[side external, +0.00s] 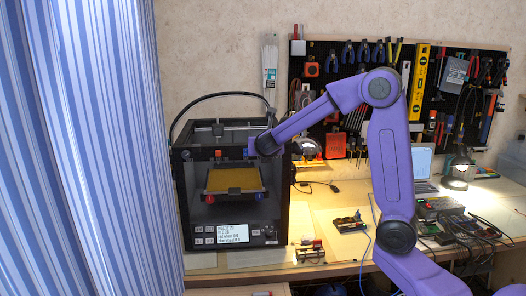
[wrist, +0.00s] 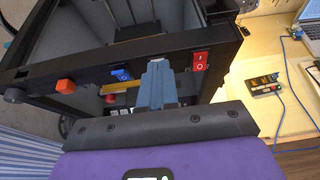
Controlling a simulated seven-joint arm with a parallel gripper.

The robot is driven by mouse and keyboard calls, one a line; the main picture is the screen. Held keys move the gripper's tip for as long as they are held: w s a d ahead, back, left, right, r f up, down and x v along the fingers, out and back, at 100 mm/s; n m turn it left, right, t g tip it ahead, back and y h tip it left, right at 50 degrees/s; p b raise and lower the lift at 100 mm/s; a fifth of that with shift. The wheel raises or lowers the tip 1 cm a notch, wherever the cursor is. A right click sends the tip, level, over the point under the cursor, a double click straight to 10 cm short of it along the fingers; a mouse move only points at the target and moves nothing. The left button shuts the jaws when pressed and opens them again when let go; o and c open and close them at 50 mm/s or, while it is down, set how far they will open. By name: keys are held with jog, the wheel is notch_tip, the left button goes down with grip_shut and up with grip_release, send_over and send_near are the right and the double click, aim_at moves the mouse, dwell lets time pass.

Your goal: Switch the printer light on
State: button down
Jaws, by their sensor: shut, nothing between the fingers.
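The black box-shaped 3D printer (side external: 188,210) stands on the table in the side view, its front open around a yellow print plate (side external: 233,180). Its frame (wrist: 225,50) fills the top of the wrist view. A red rocker switch (wrist: 200,61) with white marks is on the frame in the wrist view. My gripper (wrist: 158,66) is shut and empty, its fingertips at the frame just left of the red switch. I cannot tell whether they touch it. In the side view my gripper (side external: 251,148) is at the printer's upper front right. I cannot tell whether the light is lit.
A striped curtain (side external: 90,150) hangs left of the printer. A small electronic device (side external: 349,222) lies on the table to the right. A tool pegboard (side external: 400,90) is behind.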

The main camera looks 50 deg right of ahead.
jog(key=shift+r, duration=0.6)
jog(key=r+v, duration=0.1)
jog(key=v, duration=1.2)
jog(key=shift+d+r, duration=0.2)
jog(key=shift+d, duration=0.05)
jog(key=shift+w, duration=0.1)
